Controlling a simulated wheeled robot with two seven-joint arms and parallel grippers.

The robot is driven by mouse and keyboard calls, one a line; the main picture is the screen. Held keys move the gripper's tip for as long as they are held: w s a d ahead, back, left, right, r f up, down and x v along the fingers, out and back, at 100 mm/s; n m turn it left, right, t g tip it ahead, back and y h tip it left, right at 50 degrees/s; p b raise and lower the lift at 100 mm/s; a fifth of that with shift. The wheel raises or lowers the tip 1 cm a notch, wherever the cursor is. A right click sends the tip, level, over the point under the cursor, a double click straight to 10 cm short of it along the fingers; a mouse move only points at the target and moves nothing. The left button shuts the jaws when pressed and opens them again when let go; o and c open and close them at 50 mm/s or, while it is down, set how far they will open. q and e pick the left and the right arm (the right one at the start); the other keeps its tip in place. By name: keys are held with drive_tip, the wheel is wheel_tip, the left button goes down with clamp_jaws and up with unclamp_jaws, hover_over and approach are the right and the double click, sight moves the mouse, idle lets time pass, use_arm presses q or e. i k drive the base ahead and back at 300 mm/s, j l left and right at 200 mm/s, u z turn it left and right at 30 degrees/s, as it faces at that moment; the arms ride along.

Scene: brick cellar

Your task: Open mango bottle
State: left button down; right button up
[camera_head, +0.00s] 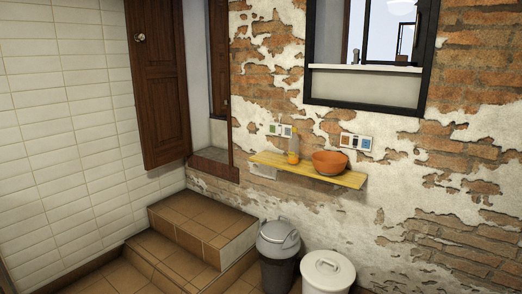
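A small orange-yellow bottle (293,147) stands upright on a yellow wooden wall shelf (268,161), toward the shelf's left part. Its top is narrow; whether a cap is on it is too small to tell. An orange bowl (330,162) sits to the right of the bottle on the same shelf. Neither of my grippers shows in the head view.
Tiled steps (203,222) rise at the left below the shelf. A grey lidded bin (278,245) and a white lidded bin (328,272) stand on the floor below it. A wooden shutter (160,85) and a dark-framed wall opening (370,106) are above. The tiled floor shows at lower left.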

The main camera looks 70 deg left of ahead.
sight(294, 144)
drive_tip(key=u, duration=2.15)
drive_tip(key=i+j, duration=0.15)
drive_tip(key=i, duration=0.75)
drive_tip(key=l+z, duration=0.05)
